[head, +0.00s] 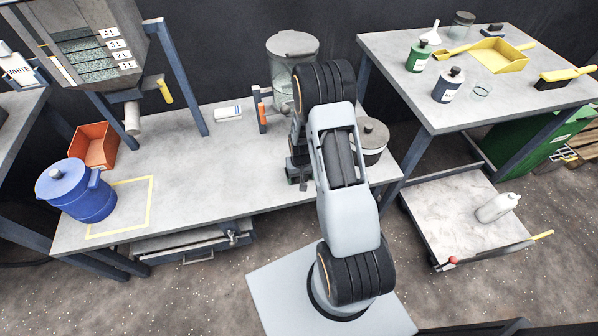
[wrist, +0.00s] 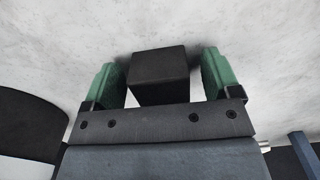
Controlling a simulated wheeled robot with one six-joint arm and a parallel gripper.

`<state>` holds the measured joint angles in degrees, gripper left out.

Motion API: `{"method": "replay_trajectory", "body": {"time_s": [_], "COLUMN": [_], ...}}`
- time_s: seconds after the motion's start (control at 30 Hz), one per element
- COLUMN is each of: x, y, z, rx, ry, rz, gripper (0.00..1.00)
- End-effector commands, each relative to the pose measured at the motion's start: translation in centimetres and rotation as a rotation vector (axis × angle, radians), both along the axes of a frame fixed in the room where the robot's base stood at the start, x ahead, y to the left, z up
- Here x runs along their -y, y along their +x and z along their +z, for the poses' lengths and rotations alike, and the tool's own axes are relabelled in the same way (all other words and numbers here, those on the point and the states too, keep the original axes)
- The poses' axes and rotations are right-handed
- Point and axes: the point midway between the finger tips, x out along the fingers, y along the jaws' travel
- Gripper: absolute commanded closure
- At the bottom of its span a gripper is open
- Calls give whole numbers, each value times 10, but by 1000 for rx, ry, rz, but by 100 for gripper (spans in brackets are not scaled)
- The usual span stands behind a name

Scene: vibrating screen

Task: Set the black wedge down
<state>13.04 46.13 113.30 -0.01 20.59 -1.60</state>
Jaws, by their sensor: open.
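The black wedge (wrist: 158,75) shows in the wrist view as a dark block between the two green fingers of my gripper (wrist: 160,68). My gripper is open, with a narrow gap on each side of the wedge. The wedge appears to rest on the pale grey bench top (wrist: 155,25), though its underside is hidden. In the head view my gripper (head: 298,174) is low over the bench and partly hidden by my arm. I cannot make out the wedge there.
A lidded metal pot (head: 372,136) stands right of my arm, and a clear lidded bin (head: 283,85) behind it. A blue canister (head: 76,190), a yellow marked square (head: 148,205) and an orange bin (head: 94,146) are at left. The bench middle is clear.

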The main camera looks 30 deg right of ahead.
Motion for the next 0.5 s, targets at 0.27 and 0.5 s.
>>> {"method": "replay_trajectory", "body": {"time_s": [0.27,0.5], "x": [0,0], "y": [0,0], "z": [0,0], "rx": [0,0], "ry": [0,0], "rz": [0,0], "gripper": [25,48]}}
